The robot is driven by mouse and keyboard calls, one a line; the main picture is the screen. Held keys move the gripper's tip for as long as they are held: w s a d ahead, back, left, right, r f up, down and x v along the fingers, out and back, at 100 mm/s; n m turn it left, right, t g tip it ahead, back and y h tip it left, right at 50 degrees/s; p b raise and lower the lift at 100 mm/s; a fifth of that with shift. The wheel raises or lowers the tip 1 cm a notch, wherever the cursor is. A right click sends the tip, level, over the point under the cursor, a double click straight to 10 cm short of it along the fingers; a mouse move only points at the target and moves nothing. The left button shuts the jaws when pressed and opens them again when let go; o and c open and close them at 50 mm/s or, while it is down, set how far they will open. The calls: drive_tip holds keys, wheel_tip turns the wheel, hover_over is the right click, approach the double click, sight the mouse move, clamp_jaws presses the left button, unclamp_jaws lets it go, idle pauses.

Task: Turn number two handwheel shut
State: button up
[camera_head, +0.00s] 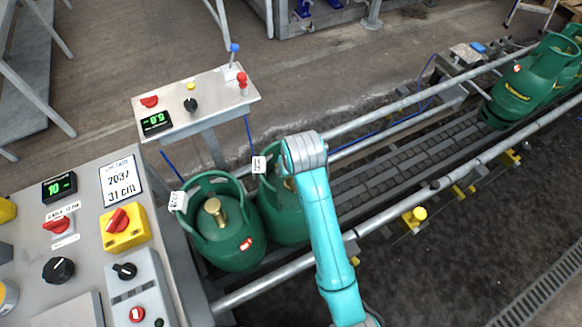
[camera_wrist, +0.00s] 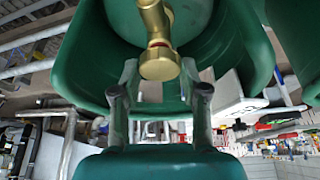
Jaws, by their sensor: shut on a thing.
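Two green gas cylinders stand side by side at the near end of the conveyor. The left cylinder (camera_head: 237,247) shows a brass valve top (camera_head: 213,208) inside its collar. The other cylinder (camera_head: 283,222) is partly hidden by my teal arm. Each collar carries a small white label, too small to read surely. My gripper lies behind my wrist over the second cylinder in the head view. In the wrist view my gripper (camera_wrist: 160,88) has a finger on either side of a brass valve part (camera_wrist: 160,62), inside a green collar (camera_wrist: 85,60). It is shut on this brass handwheel, though the contact is hard to see.
Conveyor rails (camera_head: 393,107) run to the upper right, where more green cylinders (camera_head: 527,82) stand. A control panel (camera_head: 95,262) with knobs and a display is at the left. A small button stand (camera_head: 212,95) is behind the cylinders.

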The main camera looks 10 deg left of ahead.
drive_tip(key=m+h, duration=0.1)
drive_tip(key=m, duration=0.2)
drive_tip(key=m+h, duration=0.1)
drive_tip(key=m, duration=0.2)
drive_tip(key=shift+a+h, duration=0.15)
drive_tip(key=shift+h, duration=0.15)
drive_tip(key=m+h, duration=0.1)
drive_tip(key=m, duration=0.2)
drive_tip(key=m+h, duration=0.1)
drive_tip(key=m, duration=0.2)
drive_tip(key=shift+a+m+g, duration=0.1)
drive_tip(key=shift+m+g, duration=0.2)
drive_tip(key=shift+g, duration=0.1)
drive_tip(key=shift+f, duration=0.1)
drive_tip(key=o, duration=1.1)
drive_tip(key=shift+o, duration=0.2)
